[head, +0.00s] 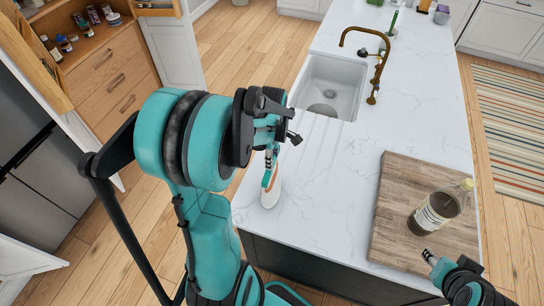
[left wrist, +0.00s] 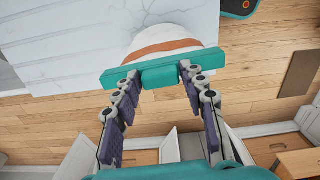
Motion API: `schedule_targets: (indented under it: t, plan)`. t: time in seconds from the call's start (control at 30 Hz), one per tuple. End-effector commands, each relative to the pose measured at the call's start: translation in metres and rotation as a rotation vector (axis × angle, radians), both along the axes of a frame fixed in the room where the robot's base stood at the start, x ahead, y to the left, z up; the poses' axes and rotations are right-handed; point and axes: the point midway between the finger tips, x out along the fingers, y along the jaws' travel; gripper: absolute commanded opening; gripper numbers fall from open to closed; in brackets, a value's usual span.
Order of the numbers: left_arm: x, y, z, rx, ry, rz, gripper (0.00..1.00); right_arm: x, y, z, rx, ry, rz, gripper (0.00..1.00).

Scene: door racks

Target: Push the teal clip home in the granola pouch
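The teal clip (left wrist: 122,78) is a long bar with a raised middle block in the left wrist view. It lies across the granola pouch (left wrist: 172,38), which is white with an orange-brown band. In the head view the pouch (head: 271,196) stands at the counter's left edge, and a bit of the clip (head: 266,179) shows at its top. My left gripper (head: 271,160) is above it; in the left wrist view its fingertips (left wrist: 158,72) sit at both sides of the block, apparently shut on it. My right gripper (head: 430,257) is at the lower right, its opening unclear.
A brown bottle (head: 436,210) with a pale label stands on a wooden board (head: 395,205) at the right of the white counter (head: 330,190). A sink (head: 328,85) and a brass tap (head: 376,70) are farther back. The counter between pouch and board is clear.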

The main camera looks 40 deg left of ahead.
Motion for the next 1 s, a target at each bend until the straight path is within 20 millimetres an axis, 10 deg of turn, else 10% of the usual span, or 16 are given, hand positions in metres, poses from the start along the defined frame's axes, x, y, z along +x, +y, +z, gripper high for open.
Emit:
schedule_targets:
  t: [0.47, 1.0]
  plan:
    - [0.000, 0.000, 0.010, 0.000, 0.000, 0.000, 0.61, 0.000, 0.000, 0.001, 0.000, 0.000, 0.000, 0.40]
    - [0.000, 0.000, 0.111, 0.000, 0.000, 0.000, 0.61, 0.000, 0.000, 0.001, 0.000, 0.000, 0.000, 0.40]
